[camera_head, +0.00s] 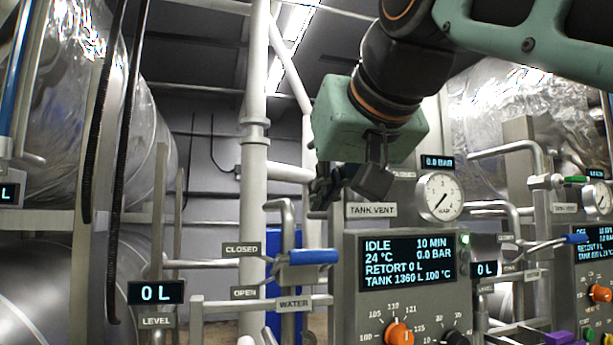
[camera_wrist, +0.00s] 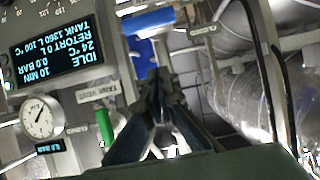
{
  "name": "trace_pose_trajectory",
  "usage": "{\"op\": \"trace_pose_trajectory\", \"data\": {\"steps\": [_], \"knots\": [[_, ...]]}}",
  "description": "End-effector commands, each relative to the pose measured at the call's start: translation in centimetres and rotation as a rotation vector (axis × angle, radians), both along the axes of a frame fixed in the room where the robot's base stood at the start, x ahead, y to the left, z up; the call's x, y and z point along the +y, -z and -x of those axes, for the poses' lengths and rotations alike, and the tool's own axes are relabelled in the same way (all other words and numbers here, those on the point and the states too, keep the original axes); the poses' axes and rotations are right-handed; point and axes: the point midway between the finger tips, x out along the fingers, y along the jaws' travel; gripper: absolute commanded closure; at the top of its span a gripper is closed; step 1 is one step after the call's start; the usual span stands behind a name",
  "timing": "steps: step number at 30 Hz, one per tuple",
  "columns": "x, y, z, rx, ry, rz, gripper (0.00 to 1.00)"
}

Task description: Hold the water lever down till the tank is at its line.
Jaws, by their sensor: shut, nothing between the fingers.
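The water lever (camera_head: 313,257) has a blue handle. It lies about level, beside the CLOSED label and above the OPEN label and the WATER plate (camera_head: 293,304). In the wrist view the blue handle (camera_wrist: 148,22) is beyond my fingertips. My gripper (camera_head: 325,190) is shut and empty, above the lever and apart from it in the head view. Its fingers (camera_wrist: 158,78) meet in the wrist view. The panel screen (camera_head: 407,262) reads IDLE, RETORT 0 L, TANK 1360 L, 100 °C. The LEVEL display (camera_head: 156,292) reads 0 L. No tank line is visible.
A green handle (camera_wrist: 104,127) is close beside my fingers, near the TANK VENT plate (camera_head: 371,210). A pressure gauge (camera_head: 439,196) sits above the panel. A white vertical pipe (camera_head: 254,110) stands left of my gripper. A second panel (camera_head: 594,265) is at right.

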Motion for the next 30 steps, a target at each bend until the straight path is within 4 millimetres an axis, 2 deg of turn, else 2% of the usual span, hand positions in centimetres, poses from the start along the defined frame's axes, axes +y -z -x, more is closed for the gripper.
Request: {"op": "trace_pose_trajectory", "data": {"steps": [3, 12, 30], "knots": [[0.7, 1.2, -2.4, 0.004, 0.0, 0.002, 1.0], [0.4, 4.3, -1.5, 0.0, 0.0, 0.0, 1.0], [0.4, 5.1, -1.5, -0.002, 0.0, -0.001, 1.0]]}}
